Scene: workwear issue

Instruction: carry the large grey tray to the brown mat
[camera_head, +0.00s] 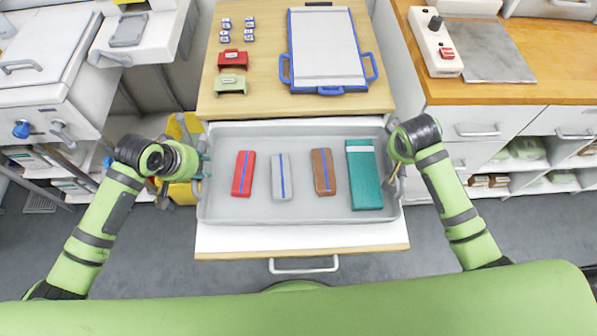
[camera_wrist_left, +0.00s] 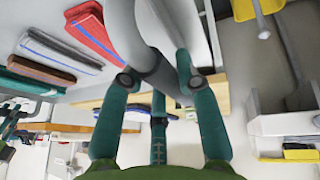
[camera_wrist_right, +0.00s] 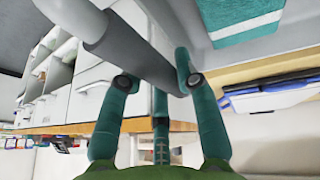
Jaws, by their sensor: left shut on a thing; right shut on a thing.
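The large grey tray (camera_head: 300,213) is level in the middle of the head view, above a white drawer front with a wooden edge. I cannot tell if it touches what is below. In it lie a red folded item (camera_head: 243,174), a grey one (camera_head: 281,177), a brown one (camera_head: 323,172) and a teal one (camera_head: 364,175). My left gripper (camera_head: 204,168) is shut on the tray's left end; the left wrist view shows its fingers around a grey bar (camera_wrist_left: 150,45). My right gripper (camera_head: 394,166) is shut on the right end, around another grey bar (camera_wrist_right: 125,42). I see no brown mat.
A wooden counter (camera_head: 265,75) behind the tray holds a blue-edged clipboard (camera_head: 326,45), red and green holders and several small blocks. A white cabinet (camera_head: 45,60) stands at left. A second wooden counter (camera_head: 545,60) with drawers stands at right. Grey floor shows at both sides.

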